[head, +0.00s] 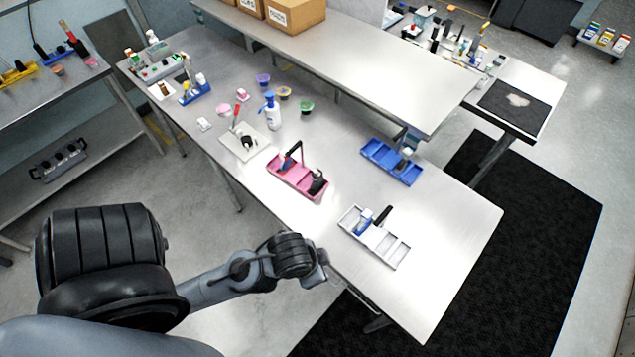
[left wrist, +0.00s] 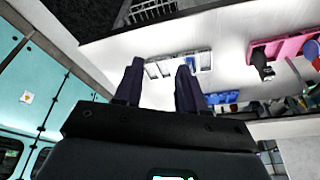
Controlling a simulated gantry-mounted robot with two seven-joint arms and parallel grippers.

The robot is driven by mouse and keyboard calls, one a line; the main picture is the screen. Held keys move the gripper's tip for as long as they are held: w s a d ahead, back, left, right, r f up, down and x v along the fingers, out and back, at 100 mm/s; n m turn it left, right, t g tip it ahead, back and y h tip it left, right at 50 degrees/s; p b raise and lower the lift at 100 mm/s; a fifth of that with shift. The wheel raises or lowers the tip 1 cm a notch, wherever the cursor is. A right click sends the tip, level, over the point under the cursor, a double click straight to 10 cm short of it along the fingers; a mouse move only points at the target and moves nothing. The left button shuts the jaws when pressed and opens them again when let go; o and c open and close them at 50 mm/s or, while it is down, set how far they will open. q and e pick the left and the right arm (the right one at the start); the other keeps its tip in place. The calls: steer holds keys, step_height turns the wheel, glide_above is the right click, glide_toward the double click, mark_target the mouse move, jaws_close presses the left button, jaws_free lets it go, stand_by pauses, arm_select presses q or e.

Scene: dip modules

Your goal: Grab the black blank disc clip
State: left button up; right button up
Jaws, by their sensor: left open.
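I cannot tell for certain which item is the black blank disc clip. A black piece (head: 318,183) stands at the right end of the pink tray (head: 283,178); it also shows in the left wrist view (left wrist: 262,66). Another black piece (head: 382,215) leans in the white tray (head: 397,248) beside a blue-and-white item. A small black round thing (head: 248,142) sits on a pale plate (head: 235,146). My left gripper (left wrist: 160,65) is open and empty, with the white tray beyond its fingers. In the head view my left wrist is by the table's near edge, fingers mostly hidden.
A blue tray (head: 378,160) lies behind the white one. A blue-and-white bottle (head: 270,110) and small coloured cups stand farther back. A raised shelf (head: 385,75) runs along the far side. The table's right front (head: 450,240) is clear.

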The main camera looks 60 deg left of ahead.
arm_select(q)
steer(key=shift+o, duration=0.4)
steer(key=o, duration=1)
steer(key=shift+o, duration=0.2)
